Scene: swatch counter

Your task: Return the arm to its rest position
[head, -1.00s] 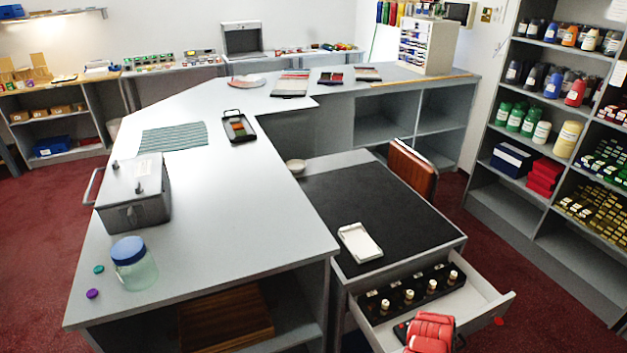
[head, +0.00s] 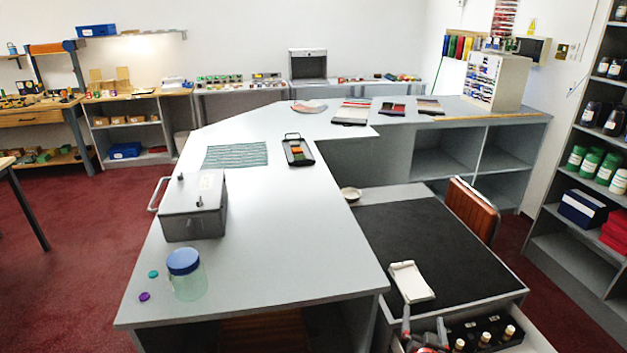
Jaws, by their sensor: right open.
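My right gripper (head: 424,331) shows at the bottom edge, right of centre. Its two grey fingers stand apart and hold nothing that I can see. It is over the near left part of the open drawer (head: 538,341), in front of the desk with the black top (head: 425,245). Most of my right arm is cut off by the frame. My left gripper is not in view.
A white tray (head: 411,282) lies on the black top just beyond the gripper. Bottles with pale caps (head: 485,339) stand in the drawer. The grey counter (head: 290,240) holds a jar (head: 186,276) and a metal box (head: 192,207). A chair (head: 472,210) stands behind.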

